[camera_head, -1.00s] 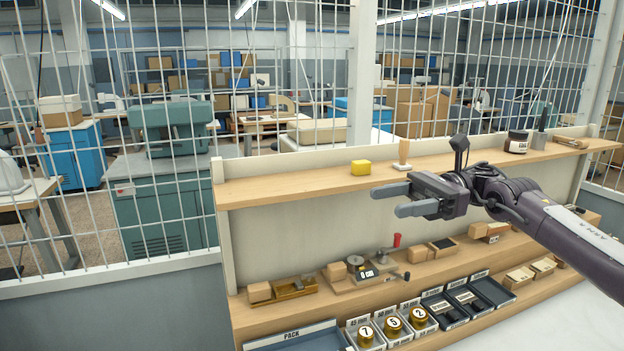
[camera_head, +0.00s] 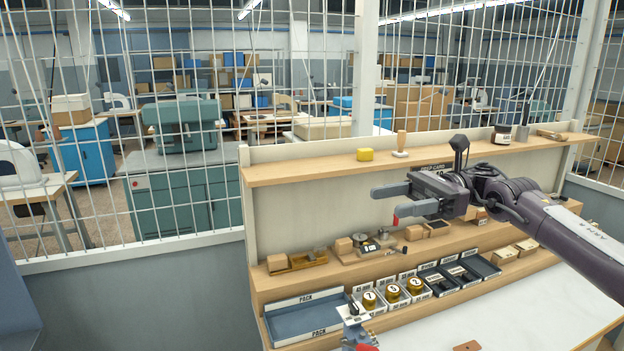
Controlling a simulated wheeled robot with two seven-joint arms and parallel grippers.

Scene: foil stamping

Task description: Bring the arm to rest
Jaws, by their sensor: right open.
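My right gripper (camera_head: 391,205) is in the head view, its arm coming in from the right. Its two grey fingers are apart and point left, with nothing between them. It hangs in the air in front of the upper shelf (camera_head: 310,171) and above the lower bench tier. A red-topped thing (camera_head: 396,221) shows just below the lower finger, partly covered; I cannot tell the gap between them. My left gripper is not in view.
On the upper shelf are a yellow block (camera_head: 365,155), a wooden-handled stamp (camera_head: 401,145) and a dark jar (camera_head: 502,135). Below stand a PACK tray (camera_head: 290,330), gold numbered pieces (camera_head: 392,293) and dark trays (camera_head: 484,267). A white mesh fence (camera_head: 140,249) stands behind. The white worktop (camera_head: 520,310) is largely clear.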

